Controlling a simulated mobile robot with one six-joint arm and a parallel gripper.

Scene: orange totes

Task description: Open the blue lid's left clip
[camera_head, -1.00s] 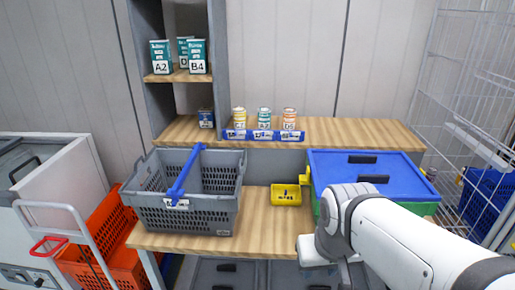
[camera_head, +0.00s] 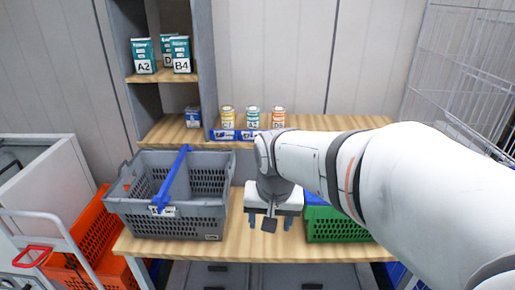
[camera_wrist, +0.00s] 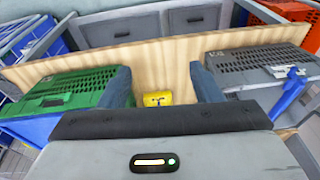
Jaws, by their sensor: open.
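The blue lid (camera_head: 314,198) lies on a green crate (camera_head: 338,229) on the wooden table. In the head view my arm covers most of the lid, and its left clip is hidden. The green crate also shows at the left of the wrist view (camera_wrist: 75,88), with a blue surface below it; I cannot make out the clip there. My gripper (camera_head: 270,224) is open, pointing down, just left of the green crate. In the wrist view a small yellow bin (camera_wrist: 157,99) appears between the two fingers (camera_wrist: 160,84), apart from them; my gripper hides it in the head view.
A grey basket (camera_head: 180,222) with a blue handle (camera_head: 171,180) stands left of my gripper. Cans (camera_head: 252,117) stand behind on a raised shelf. A white wire rack (camera_head: 460,70) is at the right. Some bare table shows between the basket and my gripper.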

